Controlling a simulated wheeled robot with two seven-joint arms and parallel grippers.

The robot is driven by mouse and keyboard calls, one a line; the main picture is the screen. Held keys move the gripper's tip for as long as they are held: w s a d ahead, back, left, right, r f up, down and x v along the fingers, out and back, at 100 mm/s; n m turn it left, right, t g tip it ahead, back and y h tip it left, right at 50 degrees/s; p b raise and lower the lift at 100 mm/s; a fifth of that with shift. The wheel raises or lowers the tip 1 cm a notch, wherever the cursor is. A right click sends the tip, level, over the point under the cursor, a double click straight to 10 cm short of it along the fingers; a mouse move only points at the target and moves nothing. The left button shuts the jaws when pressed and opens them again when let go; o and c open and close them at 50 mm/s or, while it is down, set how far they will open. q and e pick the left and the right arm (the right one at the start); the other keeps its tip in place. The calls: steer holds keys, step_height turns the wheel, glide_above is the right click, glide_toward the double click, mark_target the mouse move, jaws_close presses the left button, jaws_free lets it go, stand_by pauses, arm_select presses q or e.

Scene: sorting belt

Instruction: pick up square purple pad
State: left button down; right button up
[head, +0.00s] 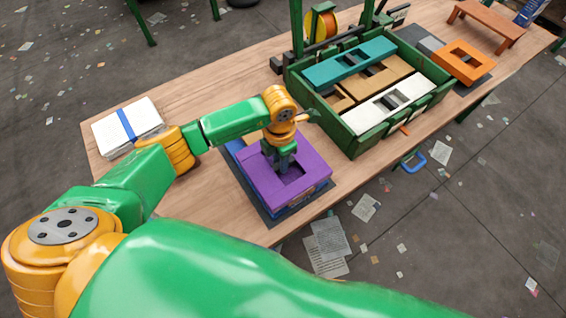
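The square purple pad (313,165) is a thick block with a square hole in its middle. It lies near the front edge of the wooden table, on top of something blue and a dark mat (283,219). My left gripper (286,167) points down over the pad, its tip at the hole and covering part of it. The fingers are small and partly hidden by the wrist, so I cannot tell whether they are open, shut, or touching the pad. My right gripper is not in view.
A green crate (360,148) to the right holds teal, tan and white blocks. An orange square ring (484,66) lies behind it on a dark mat. A white bundle with a blue band (108,135) lies at left. Bare wood (200,95) lies between bundle and crate.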

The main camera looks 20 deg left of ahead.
arm_select(q)
steer(key=shift+r, duration=0.15)
steer(key=shift+r, duration=0.35)
steer(key=s+d+r+b, duration=0.2)
steer(key=d+r+b, duration=0.3)
steer(key=d+r, duration=0.7)
steer(key=shift+s+d, duration=0.3)
steer(key=shift+d, duration=0.55)
